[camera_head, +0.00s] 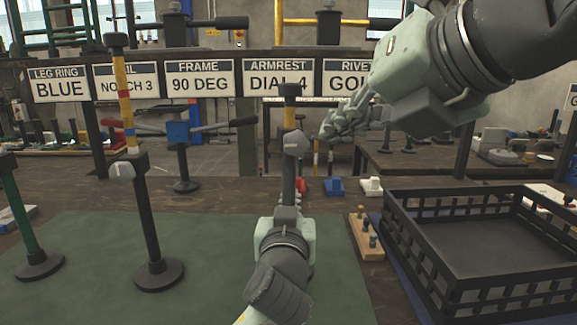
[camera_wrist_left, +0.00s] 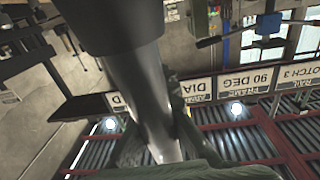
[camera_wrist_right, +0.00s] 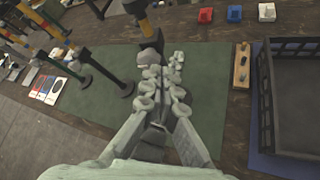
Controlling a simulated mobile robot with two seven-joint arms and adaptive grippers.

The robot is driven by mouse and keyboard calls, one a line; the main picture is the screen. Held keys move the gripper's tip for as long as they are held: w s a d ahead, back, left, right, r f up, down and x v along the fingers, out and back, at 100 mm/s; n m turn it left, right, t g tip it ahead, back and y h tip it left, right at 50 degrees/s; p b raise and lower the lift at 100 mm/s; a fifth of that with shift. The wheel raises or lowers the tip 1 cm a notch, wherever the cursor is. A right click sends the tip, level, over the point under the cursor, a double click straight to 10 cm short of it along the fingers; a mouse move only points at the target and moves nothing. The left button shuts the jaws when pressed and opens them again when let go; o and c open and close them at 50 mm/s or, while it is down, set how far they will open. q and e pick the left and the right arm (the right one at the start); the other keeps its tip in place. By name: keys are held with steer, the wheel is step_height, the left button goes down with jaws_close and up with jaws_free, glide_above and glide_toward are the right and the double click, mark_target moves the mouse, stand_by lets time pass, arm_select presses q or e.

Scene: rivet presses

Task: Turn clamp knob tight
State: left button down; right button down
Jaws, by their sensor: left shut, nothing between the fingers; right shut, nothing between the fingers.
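A dark upright post (camera_head: 290,115) with a yellow band stands mid-view and carries a pale grey clamp knob (camera_head: 295,143). A second post (camera_head: 148,220) with coloured bands stands to its left, with a similar knob (camera_head: 122,171). My right gripper (camera_head: 335,128) is shut and empty, just right of the middle post's knob. In the right wrist view its fingers (camera_wrist_right: 163,85) point toward a grey knob (camera_wrist_right: 148,58). My left gripper (camera_head: 287,212) is low in front of the middle post, shut; its fingertips are mostly hidden. A grey tube (camera_wrist_left: 145,90) fills the left wrist view's middle.
A black slatted crate (camera_head: 490,240) stands at the right. A wooden block with pegs (camera_head: 366,236) lies beside it. A green post (camera_head: 18,220) stands at far left. The green mat (camera_head: 215,265) has bare room between posts. A row of signs (camera_head: 200,80) spans behind.

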mark_target(297, 130)
steer(key=shift+s+d+r, duration=0.1)
steer(key=shift+s+d, duration=0.05)
steer(key=shift+s, duration=0.6)
steer(key=w+a, duration=0.4)
steer(key=w, duration=0.1)
steer(key=shift+w+r, duration=0.15)
steer(key=shift+r, duration=0.25)
steer(key=shift+f, duration=0.45)
stand_by(0.6)
steer(key=shift+d+f, duration=0.1)
steer(key=shift+d, duration=0.1)
